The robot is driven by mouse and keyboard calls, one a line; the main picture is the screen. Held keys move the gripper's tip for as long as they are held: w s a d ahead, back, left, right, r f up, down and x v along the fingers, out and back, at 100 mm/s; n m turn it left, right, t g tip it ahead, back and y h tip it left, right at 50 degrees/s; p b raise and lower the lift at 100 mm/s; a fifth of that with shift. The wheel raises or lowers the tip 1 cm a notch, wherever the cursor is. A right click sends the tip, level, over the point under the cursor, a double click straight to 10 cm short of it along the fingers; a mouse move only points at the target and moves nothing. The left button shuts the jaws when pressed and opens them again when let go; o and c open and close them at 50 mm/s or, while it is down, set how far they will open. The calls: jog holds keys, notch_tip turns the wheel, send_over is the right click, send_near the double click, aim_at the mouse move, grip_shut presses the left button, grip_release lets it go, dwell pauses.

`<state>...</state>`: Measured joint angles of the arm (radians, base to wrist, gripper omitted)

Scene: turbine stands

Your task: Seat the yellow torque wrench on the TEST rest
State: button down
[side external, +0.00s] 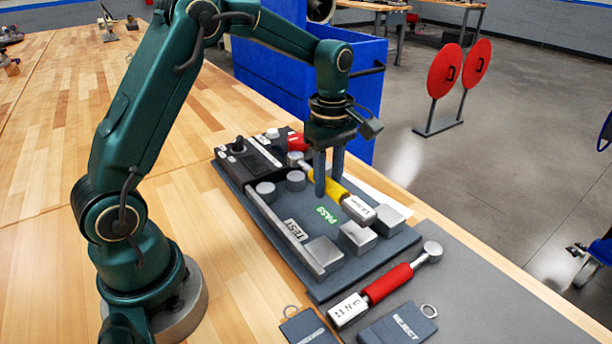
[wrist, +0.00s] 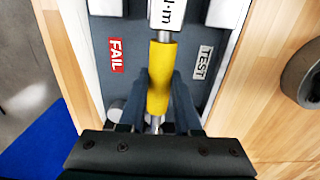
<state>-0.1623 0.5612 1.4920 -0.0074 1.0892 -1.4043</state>
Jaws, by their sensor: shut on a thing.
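The yellow torque wrench (side external: 330,187) has a yellow grip, a silver shaft and a white-labelled end block (side external: 358,208). My gripper (side external: 329,184) is shut on its yellow grip, fingers pointing down on both sides. In the wrist view, the yellow grip (wrist: 159,78) runs lengthwise between my gripper's fingers (wrist: 160,92). The TEST rest (side external: 322,254), marked by a TEST label (wrist: 203,62), has a grey block and a round post (side external: 266,191) and is empty. The wrench is over the fixture, beyond the TEST rest; I cannot tell whether it touches anything below.
A green PASS label (side external: 327,215) and a red FAIL label (wrist: 116,55) mark the dark base plate. A red-gripped wrench (side external: 387,284) lies on the grey mat beside tags (side external: 398,324). A black box with a knob (side external: 240,152) stands at the plate's far end. A blue bin (side external: 355,90) stands behind.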

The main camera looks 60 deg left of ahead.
jog(key=shift+s+d, duration=0.1)
jog(key=shift+s, duration=0.4)
notch_tip(320, 180, up, 3)
send_over(294, 231)
jog(key=shift+w+f, duration=0.1)
jog(key=shift+f, duration=1.7)
jog(key=shift+f, duration=0.85)
jog(key=shift+f, duration=0.35)
jog(key=shift+f, duration=0.1)
jog(key=shift+f, duration=0.2)
dwell(0.3)
